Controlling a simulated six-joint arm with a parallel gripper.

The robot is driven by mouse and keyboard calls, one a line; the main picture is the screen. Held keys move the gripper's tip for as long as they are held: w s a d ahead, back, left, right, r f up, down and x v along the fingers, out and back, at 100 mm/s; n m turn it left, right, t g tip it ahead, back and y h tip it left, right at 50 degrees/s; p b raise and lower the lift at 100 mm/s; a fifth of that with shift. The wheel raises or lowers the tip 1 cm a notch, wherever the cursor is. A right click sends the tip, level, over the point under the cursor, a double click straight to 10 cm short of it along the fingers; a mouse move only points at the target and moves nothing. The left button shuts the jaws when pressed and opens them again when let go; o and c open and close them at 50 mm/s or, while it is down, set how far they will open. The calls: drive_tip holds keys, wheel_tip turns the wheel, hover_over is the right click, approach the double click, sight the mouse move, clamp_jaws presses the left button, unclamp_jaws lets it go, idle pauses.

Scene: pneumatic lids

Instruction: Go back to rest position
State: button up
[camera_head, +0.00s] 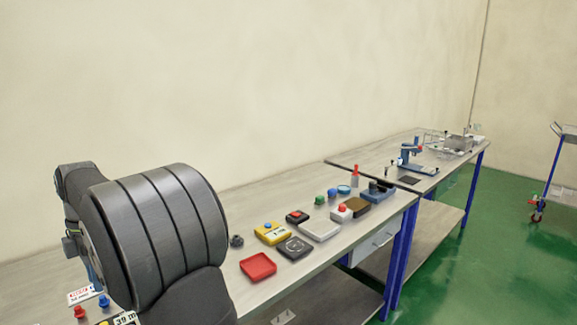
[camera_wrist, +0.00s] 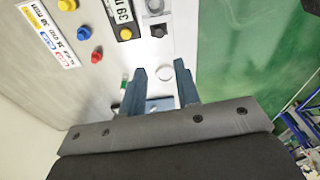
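My gripper (camera_wrist: 159,70) shows in the wrist view with its two blue fingers apart and nothing held between their tips. It points over the pale bench top (camera_wrist: 105,75), near the bench edge by the green floor. In the head view my dark grey arm fills the lower left and hides most of the gripper. Labelled strips with blue and red knobs (camera_wrist: 83,33) lie to the left of the fingers in the wrist view. A yellow knob (camera_wrist: 126,34) is on a dark labelled piece above the fingers.
In the head view, a red tray (camera_head: 258,267), a yellow box (camera_head: 272,233), a white-grey tray (camera_head: 320,229) and a dark square piece (camera_head: 294,248) lie on the bench right of my arm. The space above the bench is clear.

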drive_tip(key=shift+m+t, duration=0.6)
drive_tip(key=shift+t, duration=0.1)
drive_tip(key=shift+s+a+f, duration=0.1)
drive_tip(key=shift+s+f, duration=0.15)
drive_tip(key=shift+f, duration=0.4)
drive_tip(key=shift+s+a+f, duration=0.1)
drive_tip(key=shift+s+f, duration=0.2)
drive_tip(key=shift+f, duration=0.4)
drive_tip(key=shift+s+a+f, duration=0.1)
drive_tip(key=shift+s+f, duration=0.15)
drive_tip(key=shift+f, duration=0.4)
drive_tip(key=shift+c, duration=0.4)
